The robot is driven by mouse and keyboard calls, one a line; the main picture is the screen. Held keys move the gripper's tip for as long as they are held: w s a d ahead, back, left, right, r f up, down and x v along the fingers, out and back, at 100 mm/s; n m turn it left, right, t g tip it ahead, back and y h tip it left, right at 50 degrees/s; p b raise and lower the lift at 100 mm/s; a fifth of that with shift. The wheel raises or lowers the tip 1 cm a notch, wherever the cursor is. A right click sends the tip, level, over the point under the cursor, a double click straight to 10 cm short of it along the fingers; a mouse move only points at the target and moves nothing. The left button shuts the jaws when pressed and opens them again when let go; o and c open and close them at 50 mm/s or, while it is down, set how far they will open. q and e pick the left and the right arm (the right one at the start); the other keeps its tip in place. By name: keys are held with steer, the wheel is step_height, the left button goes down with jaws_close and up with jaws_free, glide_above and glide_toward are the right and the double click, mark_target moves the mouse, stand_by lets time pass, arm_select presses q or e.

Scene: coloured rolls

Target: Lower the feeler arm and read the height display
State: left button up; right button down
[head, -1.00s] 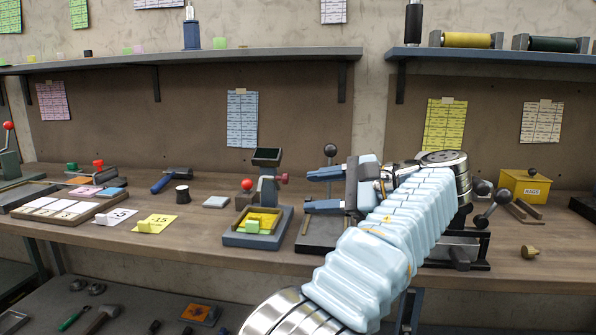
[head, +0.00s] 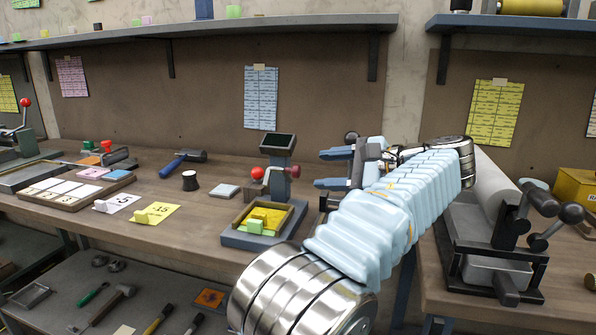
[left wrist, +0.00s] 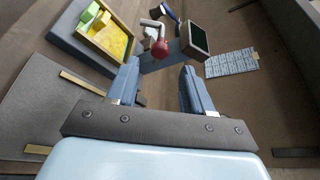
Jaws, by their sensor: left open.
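The height gauge has a blue-grey base (head: 232,240), a column (head: 281,180) and a dark display (head: 278,142) on top; I cannot read any figures on it. A red ball (head: 257,173) sits on its light feeler arm, which also shows in the left wrist view (left wrist: 152,24). Below it is a tray with a yellow piece (head: 266,216) and a green block (head: 255,226). My left gripper (head: 319,169) is open and empty, right of the column, its fingers pointing left toward it. In the left wrist view the red ball (left wrist: 160,48) appears just beyond and between the fingertips.
A black-framed roll device (head: 495,265) stands at right. The bench front before the cards is clear.

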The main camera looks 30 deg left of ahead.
mark_target(299, 171)
arm_select(q)
steer(key=x, duration=0.8)
jaws_close()
